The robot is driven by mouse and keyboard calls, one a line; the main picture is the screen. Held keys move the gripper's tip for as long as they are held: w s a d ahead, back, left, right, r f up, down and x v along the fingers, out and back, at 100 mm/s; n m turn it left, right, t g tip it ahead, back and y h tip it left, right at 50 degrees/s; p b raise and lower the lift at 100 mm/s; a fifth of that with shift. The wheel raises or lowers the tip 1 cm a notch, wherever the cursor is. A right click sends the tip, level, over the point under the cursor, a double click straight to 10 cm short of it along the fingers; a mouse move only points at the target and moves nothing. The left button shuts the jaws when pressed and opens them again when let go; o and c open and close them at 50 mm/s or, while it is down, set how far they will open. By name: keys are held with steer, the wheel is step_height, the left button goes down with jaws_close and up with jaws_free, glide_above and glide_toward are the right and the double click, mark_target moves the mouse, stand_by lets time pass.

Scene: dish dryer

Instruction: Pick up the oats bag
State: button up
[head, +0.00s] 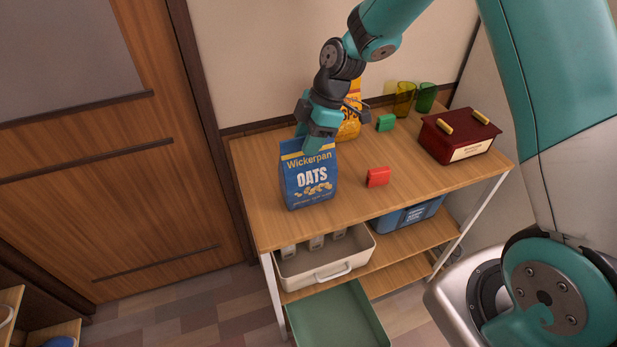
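My gripper (318,146) is at the top of the bag, reaching down from above and behind. A teal finger overlaps the bag's top edge. The fingertips are partly hidden, so I cannot tell whether they are apart or closed on the bag.
Behind my gripper stands an orange bag (350,122). A red clip (378,177) and a green clip (386,123) lie to the right. A dark red box (459,136) and yellow and green cups (404,98) stand farther right.

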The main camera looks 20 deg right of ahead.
jaws_close()
stand_by(1.4)
